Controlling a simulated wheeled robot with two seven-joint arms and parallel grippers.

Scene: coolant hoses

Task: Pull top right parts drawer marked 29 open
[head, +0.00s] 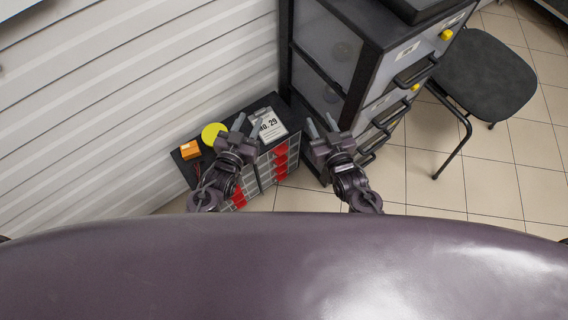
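A low dark parts cabinet (177,157) stands against the wall, with a card reading "No. 29" (268,124) on its top. Its front has rows of small grey and red drawers; a red drawer (281,150) is near the upper right end. No drawer mark is legible, and I cannot tell whether any drawer is slightly out. My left gripper (247,124) is over the cabinet, left of the card, with its fingers apart and empty; its arm hides part of the drawer front. My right gripper (321,125) is right of the cabinet, fingers apart and empty.
A yellow disc (213,132) and an orange box (190,150) are on the cabinet top. A tall dark cabinet (385,75) with handles and yellow knobs stands close on the right. A black chair (484,75) is further right. Tiled floor (440,190) is clear at the lower right.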

